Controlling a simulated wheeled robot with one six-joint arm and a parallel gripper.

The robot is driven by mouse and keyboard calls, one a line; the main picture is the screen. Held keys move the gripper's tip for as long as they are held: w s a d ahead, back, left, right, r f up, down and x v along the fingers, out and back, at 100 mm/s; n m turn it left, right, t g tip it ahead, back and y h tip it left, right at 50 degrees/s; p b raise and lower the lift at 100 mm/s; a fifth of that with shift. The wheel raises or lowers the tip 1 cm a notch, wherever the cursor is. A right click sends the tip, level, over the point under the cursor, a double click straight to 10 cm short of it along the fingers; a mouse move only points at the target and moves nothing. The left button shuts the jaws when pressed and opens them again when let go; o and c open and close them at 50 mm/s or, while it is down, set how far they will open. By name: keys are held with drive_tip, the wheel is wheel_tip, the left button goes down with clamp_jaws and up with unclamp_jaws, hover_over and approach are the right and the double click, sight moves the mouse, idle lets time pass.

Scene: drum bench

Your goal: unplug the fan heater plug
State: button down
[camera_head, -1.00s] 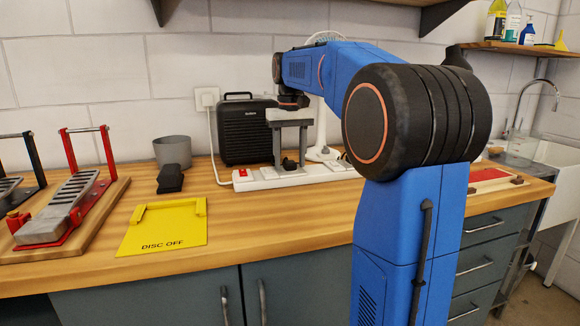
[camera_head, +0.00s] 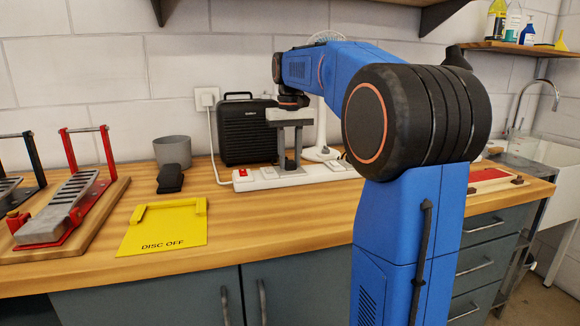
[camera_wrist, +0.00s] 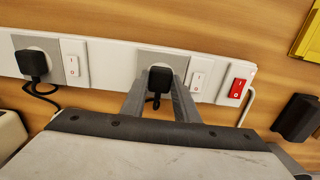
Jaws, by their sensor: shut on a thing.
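A white power strip (camera_head: 262,184) lies on the wooden bench, with a lit-looking red switch (camera_head: 242,173) at its left end. In the wrist view the strip (camera_wrist: 105,58) runs across the picture with two black plugs in its sockets. One plug (camera_wrist: 160,79) sits between the fingers of my gripper (camera_wrist: 160,86), which is shut on it. The plug still appears seated in its socket. The other plug (camera_wrist: 32,64) is farther left in that view. In the head view my gripper (camera_head: 289,165) points down over the strip. Which appliance the held plug feeds cannot be told.
A black heater-like box (camera_head: 248,130) stands behind the strip. A white fan stand (camera_head: 320,150) is beside it. A grey cup (camera_head: 172,151), a black block (camera_head: 170,179), a yellow "DISC OFF" plate (camera_head: 165,228) and a red-framed rig (camera_head: 70,205) occupy the left. The front bench is clear.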

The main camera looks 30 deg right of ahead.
sight(290, 162)
drive_tip(key=shift+r, duration=3)
